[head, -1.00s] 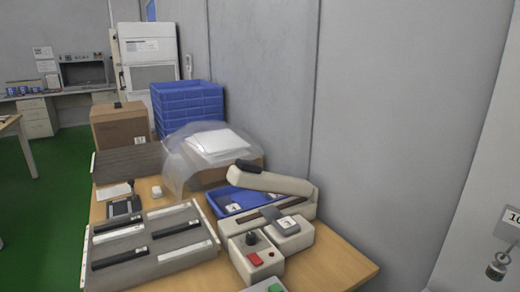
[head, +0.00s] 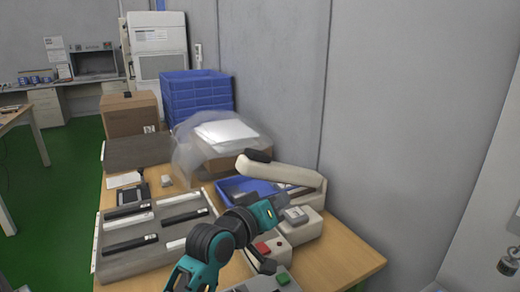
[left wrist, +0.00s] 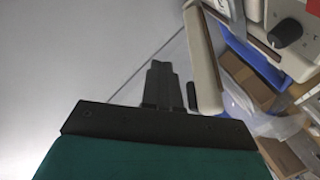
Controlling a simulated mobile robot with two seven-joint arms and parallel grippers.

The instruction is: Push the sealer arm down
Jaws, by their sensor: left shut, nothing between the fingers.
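The sealer (head: 312,218) stands on the wooden table by the wall. Its beige sealer arm (head: 285,176) is raised at a slant, with its dark handle end (head: 258,155) highest, toward the back left. In the left wrist view, the sealer arm (left wrist: 203,62) runs along the right of my fingers, its black handle (left wrist: 191,95) close beside them. My left gripper (head: 270,211) is in front of the sealer and below the raised arm in the head view. In the left wrist view, its fingers (left wrist: 159,70) are shut and empty. I cannot tell any contact. My right gripper is not in view.
A blue tray (head: 231,191) lies behind the sealer. A control box with a red button (head: 262,247) is partly hidden by my arm. A grey rack (head: 135,263) is left. A bagged box (head: 226,150), blue crates (head: 194,98) and a cardboard carton (head: 130,116) stand behind.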

